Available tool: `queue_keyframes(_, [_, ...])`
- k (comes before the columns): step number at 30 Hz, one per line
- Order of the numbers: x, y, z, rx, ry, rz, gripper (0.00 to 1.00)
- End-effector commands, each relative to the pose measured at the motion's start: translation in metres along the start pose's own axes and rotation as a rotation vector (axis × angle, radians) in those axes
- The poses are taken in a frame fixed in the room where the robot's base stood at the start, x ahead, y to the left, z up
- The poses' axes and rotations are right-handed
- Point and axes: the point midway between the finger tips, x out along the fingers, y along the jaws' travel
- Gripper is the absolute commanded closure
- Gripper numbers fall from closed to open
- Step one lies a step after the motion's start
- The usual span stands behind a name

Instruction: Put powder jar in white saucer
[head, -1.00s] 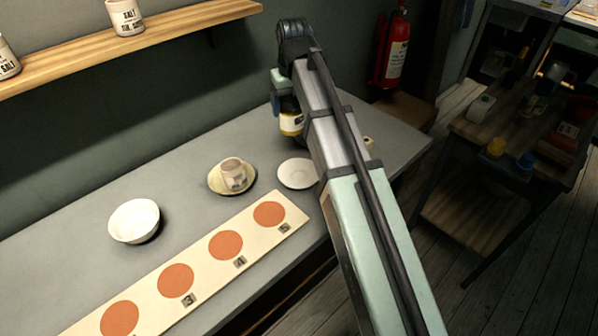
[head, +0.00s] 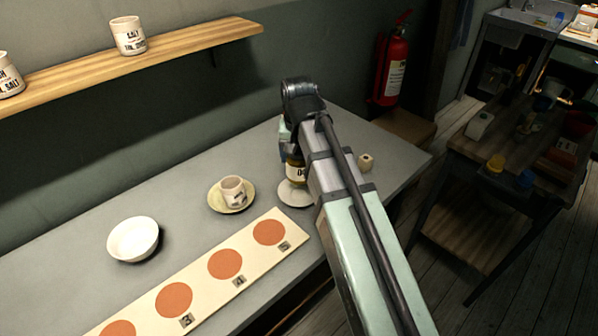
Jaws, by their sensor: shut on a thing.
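The powder jar (head: 295,172), dark with a pale label, hangs upright below my gripper (head: 291,150). My gripper is shut on it, though the fingers are mostly hidden behind my arm. The white saucer (head: 294,199) lies flat on the grey table, directly under or just in front of the jar in the head view. The jar and my arm hide the saucer's far and right parts. I cannot tell whether the jar's base touches the saucer.
A cup (head: 233,188) stands on a yellowish saucer (head: 215,203) to the left. A white bowl (head: 133,238) is farther left. A board with orange circles (head: 268,248) lies in front.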

Motion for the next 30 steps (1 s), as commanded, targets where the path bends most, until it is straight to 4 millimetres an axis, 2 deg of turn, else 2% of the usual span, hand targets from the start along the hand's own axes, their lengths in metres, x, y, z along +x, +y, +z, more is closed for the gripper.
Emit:
queue_keyframes(3, [0.015, 0.0, 0.003, -0.001, 0.0, 0.0, 0.73])
queue_keyframes(11, [0.028, 0.0, 0.005, -0.001, 0.001, 0.0, 0.73])
queue_keyframes(19, [0.055, 0.0, 0.009, -0.002, 0.001, 0.0, 0.73])
queue_keyframes(30, [0.059, 0.0, 0.009, -0.002, 0.002, -0.001, 0.73])
